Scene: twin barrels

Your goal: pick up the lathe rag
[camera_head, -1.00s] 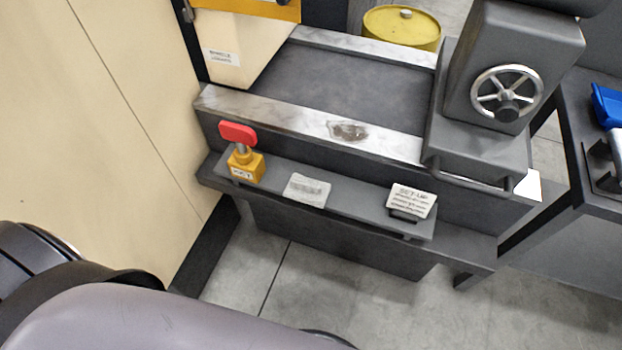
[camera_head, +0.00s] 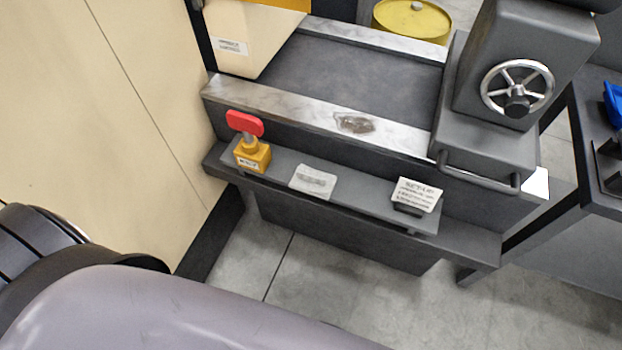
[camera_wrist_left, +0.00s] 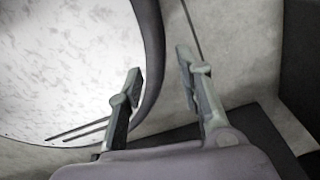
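A small whitish folded cloth with a grey smudge, which looks like the lathe rag (camera_head: 313,181), lies flat on the grey front shelf (camera_head: 345,202) of the lathe, in the head view. It is between a yellow block with a red handle (camera_head: 252,154) and a small white sign (camera_head: 417,194). My left gripper (camera_wrist_left: 160,75) shows only in the left wrist view, with its two fingers apart and nothing between them. The rag does not show in that view. My right gripper is in neither view.
The lathe's pale rail (camera_head: 290,108), with a brownish patch on it, runs behind the shelf. A handwheel (camera_head: 517,89) housing stands right. A cream panel (camera_head: 110,110) borders the left. Floor in front is clear. A pale round surface (camera_wrist_left: 70,60) with a dark rim is beside my left fingers.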

